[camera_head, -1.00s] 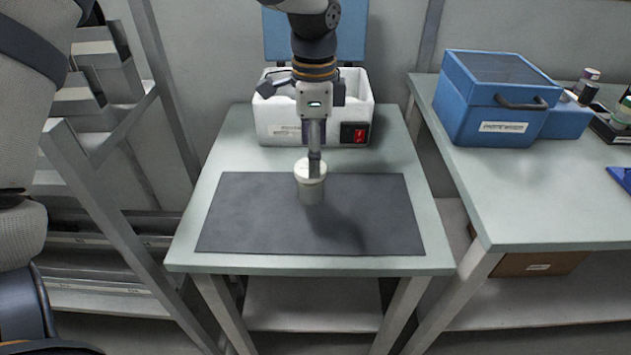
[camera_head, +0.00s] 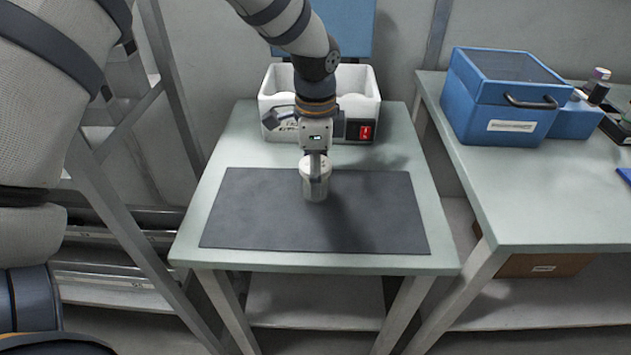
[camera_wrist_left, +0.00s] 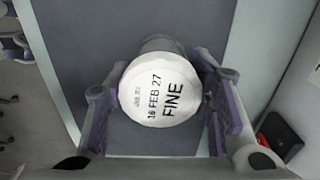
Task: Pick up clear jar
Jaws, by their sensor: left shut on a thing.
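My left gripper (camera_head: 315,170) comes down from above and is shut on the jar, a finger on each side. The fingers (camera_wrist_left: 160,110) also show in the left wrist view. My right gripper is not in view.
A white box (camera_head: 362,90) with a red switch stands behind the mat, close behind my gripper. A blue case (camera_head: 500,105) sits on the right-hand table (camera_head: 550,200). Small bottles stand at the far right. The mat's left and front parts are clear.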

